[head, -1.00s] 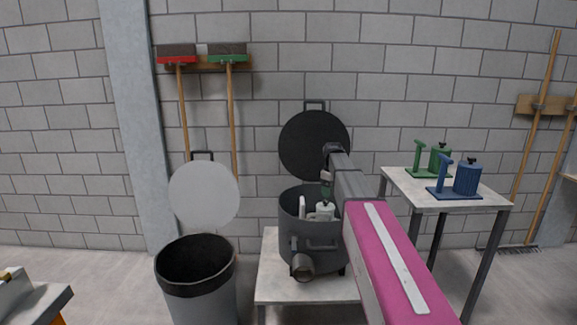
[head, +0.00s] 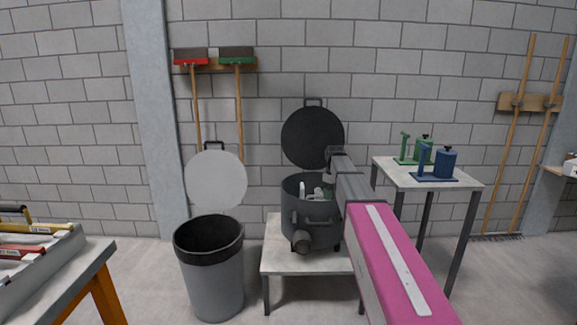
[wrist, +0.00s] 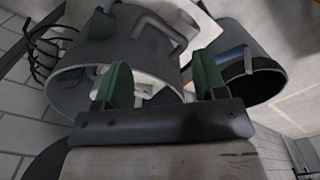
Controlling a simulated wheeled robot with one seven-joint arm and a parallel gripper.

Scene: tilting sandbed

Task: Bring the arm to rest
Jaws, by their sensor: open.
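My arm reaches forward in the head view, with a pink link and a dark grey forearm. My gripper (wrist: 162,86) shows two green fingers spread apart in the wrist view, with nothing clearly held between them. In the head view the fingers are small and partly hidden at the dark grey pot (head: 292,221). The pot stands on a low light table (head: 284,262) with its round black lid (head: 312,138) raised behind it. White items (head: 318,193) show inside the pot. The pot also shows beyond the fingers in the wrist view (wrist: 70,92).
A grey bin (head: 214,285) with a black rim stands left of the pot, below a pale round lid (head: 216,180). A taller table (head: 459,198) at right bears green (head: 424,149) and blue (head: 445,163) devices. A workbench (head: 75,283) with a tray is at lower left.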

